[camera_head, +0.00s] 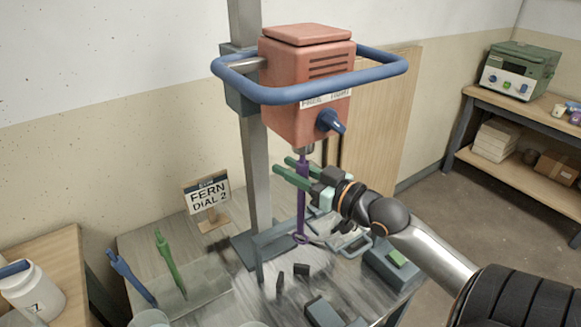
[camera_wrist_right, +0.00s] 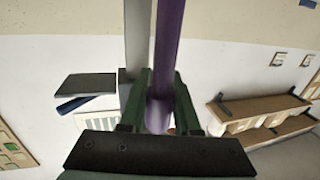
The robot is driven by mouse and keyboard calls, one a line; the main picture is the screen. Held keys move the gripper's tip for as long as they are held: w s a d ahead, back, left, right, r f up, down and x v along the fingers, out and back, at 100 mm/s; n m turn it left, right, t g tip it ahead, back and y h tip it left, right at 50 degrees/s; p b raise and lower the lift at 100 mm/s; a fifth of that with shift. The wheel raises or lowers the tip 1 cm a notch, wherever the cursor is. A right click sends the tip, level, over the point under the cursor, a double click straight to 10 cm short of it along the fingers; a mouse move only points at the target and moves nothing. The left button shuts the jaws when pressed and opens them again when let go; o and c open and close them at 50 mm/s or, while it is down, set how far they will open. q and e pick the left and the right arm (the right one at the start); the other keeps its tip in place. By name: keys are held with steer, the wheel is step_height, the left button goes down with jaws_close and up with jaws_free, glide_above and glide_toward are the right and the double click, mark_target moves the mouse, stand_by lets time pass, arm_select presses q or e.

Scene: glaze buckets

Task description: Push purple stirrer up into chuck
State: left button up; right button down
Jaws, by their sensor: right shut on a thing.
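The purple stirrer (camera_head: 301,212) hangs upright below the orange mixer head (camera_head: 300,110), its paddle end low over the table. Its top meets or lies just under the small grey chuck (camera_head: 304,149); I cannot tell whether it is inside. My right gripper (camera_head: 292,168), with green fingers, is shut on the stirrer's shaft a little below the chuck. In the right wrist view the purple shaft (camera_wrist_right: 167,50) runs between the green fingers (camera_wrist_right: 159,105). My left gripper is not in view.
A blue ring handle (camera_head: 285,94) surrounds the mixer head, which has a blue knob (camera_head: 331,121). The grey column (camera_head: 254,190) stands close behind the stirrer. A blue stirrer (camera_head: 130,276) and a green one (camera_head: 170,262) stand at left, near a sign (camera_head: 207,196) reading "FERN DIAL 2".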

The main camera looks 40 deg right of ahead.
arm_select(q)
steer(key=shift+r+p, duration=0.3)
steer(key=shift+p, duration=0.05)
stand_by(0.4)
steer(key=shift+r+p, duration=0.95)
arm_select(e)
steer(key=shift+r, duration=0.85)
steer(key=c, duration=0.5)
jaws_free()
steer(key=shift+c, duration=0.2)
